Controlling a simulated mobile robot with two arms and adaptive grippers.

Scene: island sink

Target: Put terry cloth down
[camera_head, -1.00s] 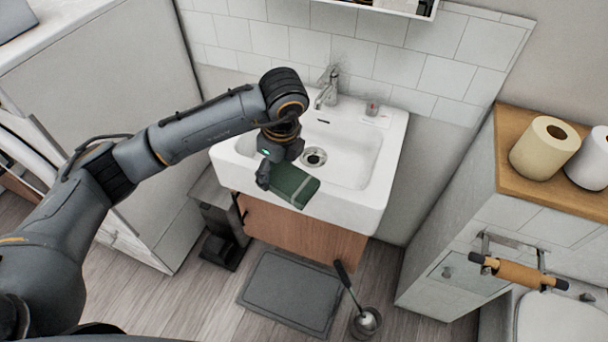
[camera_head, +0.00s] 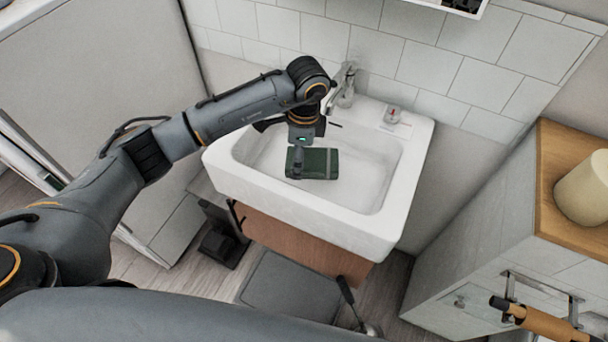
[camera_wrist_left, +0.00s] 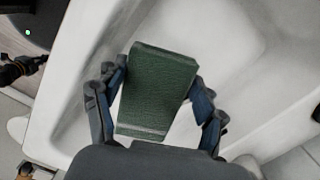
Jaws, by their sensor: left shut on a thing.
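The terry cloth (camera_head: 320,163) is a dark green folded block with a pale stripe near one end. My left gripper (camera_head: 298,164) is shut on it and holds it over the basin of the white sink (camera_head: 392,222). In the left wrist view the cloth (camera_wrist_left: 158,85) sits between the two fingers of the left gripper (camera_wrist_left: 157,98), with the white basin behind it. I cannot tell whether the cloth touches the basin. My right gripper is not in view.
A chrome faucet (camera_head: 343,86) stands at the back of the sink, close to my left wrist. A small item with a red top (camera_head: 393,114) sits on the back right rim. A wood-topped cabinet (camera_head: 550,200) stands at the right. The right part of the basin is clear.

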